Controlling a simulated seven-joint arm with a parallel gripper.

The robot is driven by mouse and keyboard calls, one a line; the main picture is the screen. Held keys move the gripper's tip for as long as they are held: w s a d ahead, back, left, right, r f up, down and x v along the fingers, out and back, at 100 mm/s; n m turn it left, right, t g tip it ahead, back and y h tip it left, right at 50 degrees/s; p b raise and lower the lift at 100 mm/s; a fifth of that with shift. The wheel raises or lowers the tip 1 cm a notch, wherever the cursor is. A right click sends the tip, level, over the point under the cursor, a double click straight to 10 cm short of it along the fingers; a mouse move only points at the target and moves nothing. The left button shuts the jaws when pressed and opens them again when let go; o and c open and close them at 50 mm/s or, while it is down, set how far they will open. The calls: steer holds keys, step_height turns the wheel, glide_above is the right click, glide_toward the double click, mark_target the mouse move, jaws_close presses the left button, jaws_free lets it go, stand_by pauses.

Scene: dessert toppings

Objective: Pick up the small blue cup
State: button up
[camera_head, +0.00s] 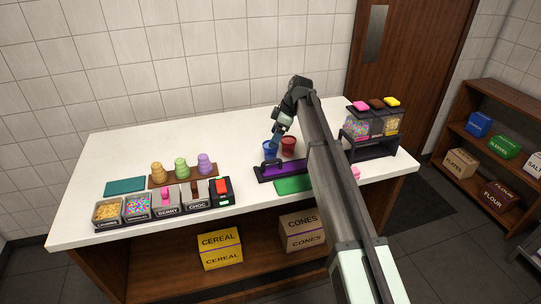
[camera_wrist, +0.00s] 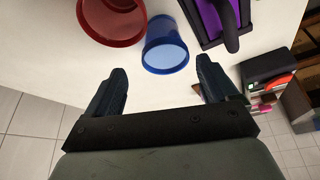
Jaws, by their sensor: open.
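The small blue cup (camera_head: 270,149) stands on the white counter, just left of a red cup (camera_head: 288,144). In the wrist view the blue cup (camera_wrist: 166,48) lies ahead of the fingers, near the middle of the gap between them, with its pale blue round end facing the camera. The red cup (camera_wrist: 112,18) is beside it at the upper left. My gripper (camera_wrist: 165,82) is open and empty, its two dark fingers apart. In the head view my gripper (camera_head: 276,138) is above and close to the blue cup; its fingers are too small to make out there.
A purple tray with a dark handle (camera_head: 271,172) lies in front of the cups; it also shows in the wrist view (camera_wrist: 211,22). Dispensers (camera_head: 370,128) stand right. The counter behind the blue cup is clear.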

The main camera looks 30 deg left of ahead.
mark_target(270, 152)
steer(key=shift+s+x, duration=0.2)
steer(key=shift+x, duration=1.05)
steer(key=shift+s+x, duration=0.15)
steer(key=shift+x, duration=1.05)
steer(key=shift+d, duration=0.15)
steer(key=shift+c, duration=0.5)
steer(key=c, duration=0.9)
